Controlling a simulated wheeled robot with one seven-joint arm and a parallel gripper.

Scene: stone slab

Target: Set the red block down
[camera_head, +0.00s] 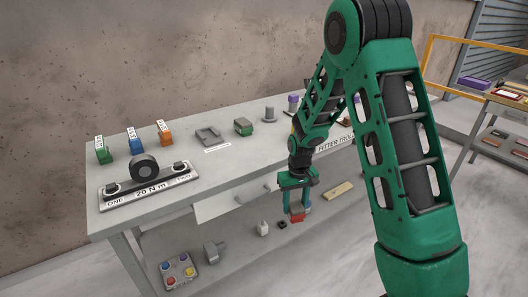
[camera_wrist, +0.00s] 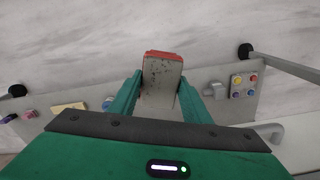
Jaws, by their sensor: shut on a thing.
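The red block (camera_head: 297,215) is between the fingers of my gripper (camera_head: 296,195) in the head view, in front of the slab-topped bench. In the wrist view the block (camera_wrist: 162,54) shows a worn grey face with a red edge at its far end. The fingers (camera_wrist: 160,95) of my gripper are shut on its sides. In the wrist view the floor and the lower shelf lie below the block, which looks held in the air. Its height above the shelf is hard to judge.
The bench top (camera_head: 230,160) carries several small blocks and a black roller on a plate (camera_head: 143,167). The lower shelf (camera_head: 235,270) holds a button box (camera_head: 178,271), a grey fitting (camera_head: 214,251) and a tan block (camera_head: 337,190).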

